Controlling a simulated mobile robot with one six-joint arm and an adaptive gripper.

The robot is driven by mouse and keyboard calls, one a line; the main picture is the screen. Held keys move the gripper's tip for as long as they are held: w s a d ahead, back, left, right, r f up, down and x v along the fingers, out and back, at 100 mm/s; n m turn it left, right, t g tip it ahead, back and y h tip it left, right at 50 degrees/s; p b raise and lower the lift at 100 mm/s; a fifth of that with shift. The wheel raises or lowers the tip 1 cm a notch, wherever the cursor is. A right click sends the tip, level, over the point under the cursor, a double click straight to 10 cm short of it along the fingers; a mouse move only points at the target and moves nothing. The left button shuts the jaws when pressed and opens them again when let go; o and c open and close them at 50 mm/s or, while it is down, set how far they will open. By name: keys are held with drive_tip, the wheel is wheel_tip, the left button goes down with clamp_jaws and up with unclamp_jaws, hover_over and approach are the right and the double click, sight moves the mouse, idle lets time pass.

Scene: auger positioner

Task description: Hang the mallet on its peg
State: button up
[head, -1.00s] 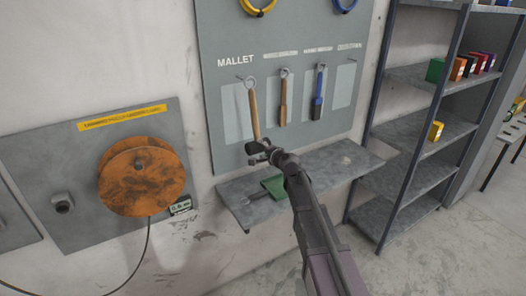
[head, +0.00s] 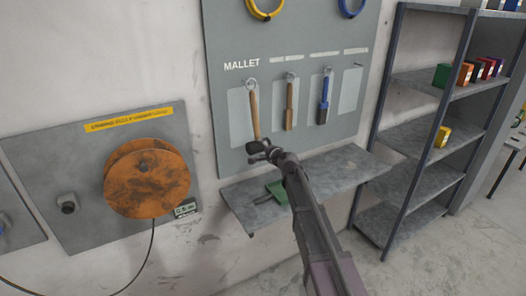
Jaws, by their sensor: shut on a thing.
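The mallet (head: 254,112) hangs or is held upright in front of the grey tool board, wooden handle up, with a metal ring at its top end. The ring is at the peg (head: 246,81) under the MALLET label; I cannot tell whether it is around the peg or just in front of it. My gripper (head: 259,150) is shut on the mallet's lower end, over the pale outline panel. The fingers and the dark lower end overlap, so the exact grip is hidden.
A brown-handled brush (head: 289,107) and a blue-handled tool (head: 324,98) hang to the right; the rightmost outline (head: 351,90) is empty. A grey shelf (head: 330,180) with a green object (head: 278,190) lies below my gripper. A shelving rack (head: 421,136) stands right.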

drive_tip(key=shift+r+x, duration=0.2)
drive_tip(key=shift+x, duration=1.25)
drive_tip(key=shift+w+a+f+b, duration=0.3)
drive_tip(key=shift+w+f+b, duration=0.15)
drive_tip(key=shift+w+b, duration=0.1)
drive_tip(key=o, duration=1.2)
drive_tip(key=shift+s, duration=0.1)
